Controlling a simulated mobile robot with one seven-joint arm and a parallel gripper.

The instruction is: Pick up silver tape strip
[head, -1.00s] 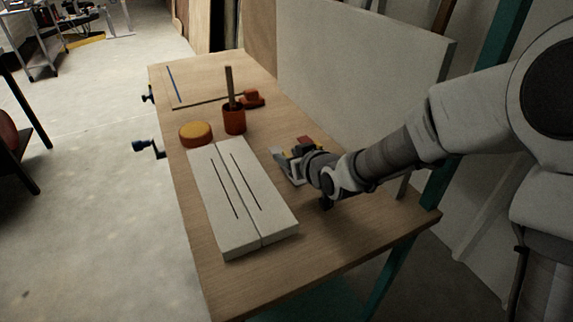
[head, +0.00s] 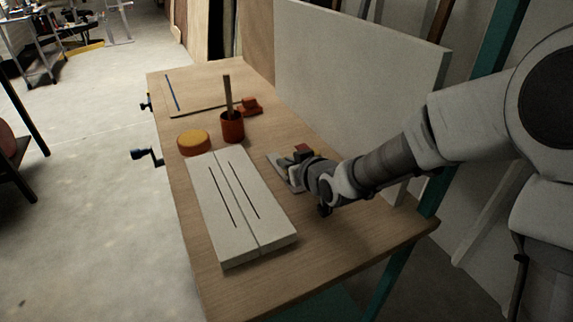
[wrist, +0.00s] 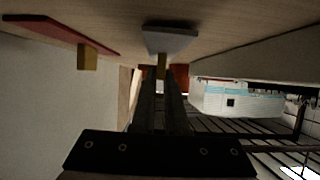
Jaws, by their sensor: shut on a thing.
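The silver strip is a flat grey piece with a yellowish block on it; in the wrist view (wrist: 170,39) it is at top centre, close to the wooden surface. My gripper (wrist: 162,80) is shut on its yellowish block, between the two dark fingers. In the head view, my gripper (head: 293,172) is low over the workbench, right of the white slotted board. The grey piece at its tip (head: 277,160) is partly hidden by the gripper. I cannot tell whether the strip still touches the bench.
A red strip (wrist: 60,33) with a yellowish block lies close by; a red piece (head: 303,149) shows behind my gripper. The white slotted board (head: 238,205), yellow-topped round tin (head: 194,141) and orange cup (head: 232,127) stand left. A pale panel (head: 360,80) rises behind. The bench's front is clear.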

